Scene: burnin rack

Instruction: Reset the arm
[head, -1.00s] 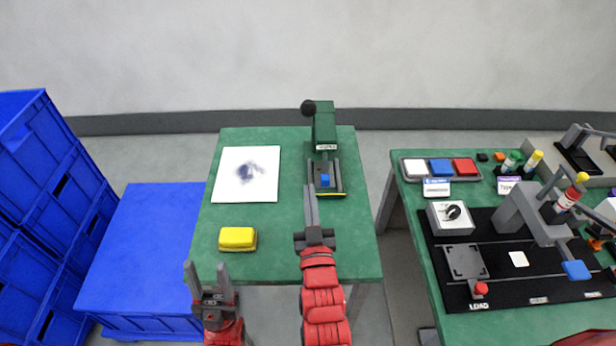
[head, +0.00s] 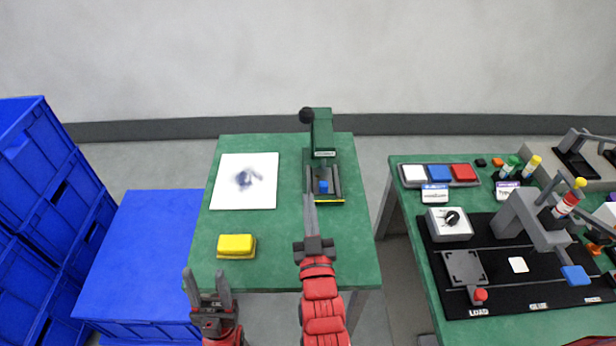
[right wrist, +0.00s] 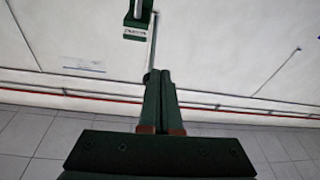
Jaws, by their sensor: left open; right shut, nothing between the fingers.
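A green press-like fixture (head: 322,130) stands at the back right of the middle table. A black ball knob (head: 306,115) sits at its upper left. A small blue block (head: 323,187) rests in its grey lower bed. My right gripper (head: 310,198) is shut and empty, its thin fingertips just left of the fixture's bed; whether they touch it I cannot tell. In the right wrist view the shut fingers (right wrist: 160,75) point upward, with part of the green fixture (right wrist: 137,27) above them. My left gripper (head: 206,271) is open and empty at the table's front left edge.
A white sheet with a dark smudge (head: 245,181) and a yellow block (head: 236,246) lie on the green table (head: 285,270). Blue crates (head: 40,200) stand at the left. A second table at right holds a grey fixture (head: 530,218), coloured trays and bottles.

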